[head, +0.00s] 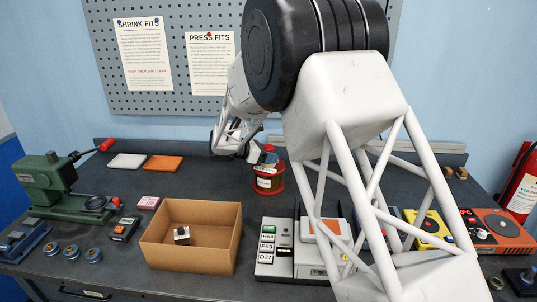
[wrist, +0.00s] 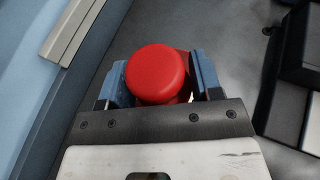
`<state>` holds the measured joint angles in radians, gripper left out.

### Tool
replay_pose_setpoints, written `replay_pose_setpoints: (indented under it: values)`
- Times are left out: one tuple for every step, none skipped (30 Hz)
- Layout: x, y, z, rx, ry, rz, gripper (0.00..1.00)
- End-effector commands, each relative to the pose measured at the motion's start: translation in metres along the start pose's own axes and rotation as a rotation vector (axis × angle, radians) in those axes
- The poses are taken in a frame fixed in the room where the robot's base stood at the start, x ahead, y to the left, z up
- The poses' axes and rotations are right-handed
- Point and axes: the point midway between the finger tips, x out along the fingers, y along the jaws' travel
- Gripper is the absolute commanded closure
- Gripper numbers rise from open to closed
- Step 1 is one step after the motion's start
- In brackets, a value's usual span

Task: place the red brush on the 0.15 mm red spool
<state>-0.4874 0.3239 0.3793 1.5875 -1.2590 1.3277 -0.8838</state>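The red spool (head: 266,192) stands upright on the bench, with red flanges, dark winding and a white label too small to read. My gripper (head: 265,160) is low, right above the spool's top in the head view. In the wrist view a round red knob, which looks like the top of the red brush (wrist: 157,74), is between the two blue fingers of my gripper (wrist: 160,78). A narrow gap shows beside the right finger, and the knob hides what lies below. I cannot tell whether the fingers press on the brush or whether it touches the spool.
An open cardboard box (head: 190,258) holding a small part stands left of the spool. A grey device with displays (head: 273,268) stands in front. A green press (head: 50,185) is at the far left. White (head: 126,161) and orange (head: 163,163) plates lie at the back, with clear bench nearby.

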Motion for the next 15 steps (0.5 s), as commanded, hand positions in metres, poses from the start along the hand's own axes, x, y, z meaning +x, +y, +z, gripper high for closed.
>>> replay_pose_setpoints:
  values:
    - [-0.0001, 0.0001, 0.0002, 0.0, 0.0, 0.0, 0.35]
    - [-0.0001, 0.0001, 0.0002, 0.0, 0.0, 0.0, 0.3]
    - [0.0, 0.0, 0.0002, 0.0, 0.0, 0.0, 0.24]
    - [-0.0001, 0.0, 0.0002, 0.0, 0.0, 0.0, 0.2]
    - [-0.0001, 0.0, 0.0002, 0.0, 0.0, 0.0, 0.16]
    - [0.0, 0.0, 0.0002, 0.0, 0.0, 0.0, 0.16]
    - [-0.0001, 0.0, 0.0002, 0.0, 0.0, 0.0, 0.16]
    - [0.0, 0.0, 0.0001, 0.0, 0.0, 0.0, 0.16]
    - [0.0, 0.0, 0.0001, 0.0, 0.0, 0.0, 0.16]
    - [-0.0001, 0.0, 0.0001, 0.0, 0.0, 0.0, 0.16]
    - [-0.0001, 0.0, 0.0001, 0.0, 0.0, 0.0, 0.16]
    - [0.0, 0.0, 0.0002, 0.0, 0.0, 0.0, 0.16]
    - [-0.0001, 0.0001, 0.0003, 0.0, 0.0, 0.0, 0.16]
    - [-0.0002, 0.0, 0.0006, 0.0, 0.0, 0.0, 0.16]
    - [-0.0005, 0.0, 0.0012, 0.0, 0.0, 0.0, 0.16]
